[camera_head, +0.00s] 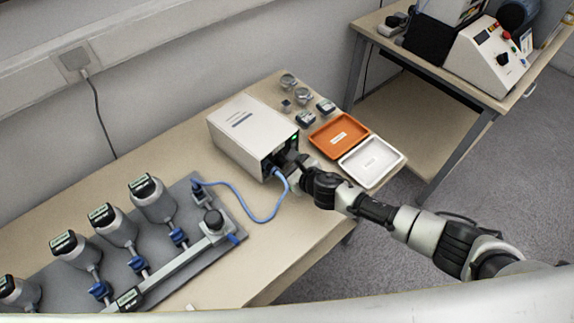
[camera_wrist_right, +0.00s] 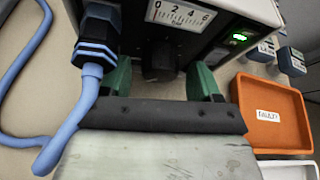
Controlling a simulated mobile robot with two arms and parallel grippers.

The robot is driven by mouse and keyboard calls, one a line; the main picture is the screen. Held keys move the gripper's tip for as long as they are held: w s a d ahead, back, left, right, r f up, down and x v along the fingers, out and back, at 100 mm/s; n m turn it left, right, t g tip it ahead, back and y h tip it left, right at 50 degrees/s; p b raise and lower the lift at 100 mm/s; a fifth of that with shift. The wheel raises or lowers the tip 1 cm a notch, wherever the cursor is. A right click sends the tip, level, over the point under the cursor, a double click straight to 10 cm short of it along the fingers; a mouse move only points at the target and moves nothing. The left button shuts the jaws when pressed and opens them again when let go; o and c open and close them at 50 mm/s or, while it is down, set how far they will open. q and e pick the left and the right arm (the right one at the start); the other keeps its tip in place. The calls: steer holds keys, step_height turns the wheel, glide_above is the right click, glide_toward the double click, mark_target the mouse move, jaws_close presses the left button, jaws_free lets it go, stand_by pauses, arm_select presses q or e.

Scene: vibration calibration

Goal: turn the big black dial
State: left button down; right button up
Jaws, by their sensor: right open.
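A black dial (camera_wrist_right: 160,60) sits on the front of a white box (camera_head: 240,128), below a scale numbered 0 to 6. My right gripper (camera_wrist_right: 162,82) is open, its two green fingers on either side of the dial with gaps between; I cannot tell whether they touch it. In the head view my right gripper (camera_head: 292,163) is at the box's dark front panel and hides the dial. My left gripper is not in view.
A blue hose with a dark plug (camera_wrist_right: 97,35) enters the box left of the fingers. An orange tray (camera_head: 338,134) and a white tray (camera_head: 371,161) lie to the right. A grey board (camera_head: 75,262) with several capped vessels is at left.

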steer(key=shift+c, duration=0.4)
steer(key=c, duration=0.8)
steer(key=shift+w, duration=0.1)
steer(key=shift+m+g+p, duration=0.3)
steer(key=shift+m+p, duration=0.2)
steer(key=shift+m+y, duration=0.5)
steer(key=shift+m+g+y+p, duration=0.3)
steer(key=shift+m+g, duration=0.1)
steer(key=shift+g, duration=0.1)
steer(key=shift+m+g+y, duration=0.3)
steer(key=shift+m+y, duration=0.1)
steer(key=shift+m, duration=0.5)
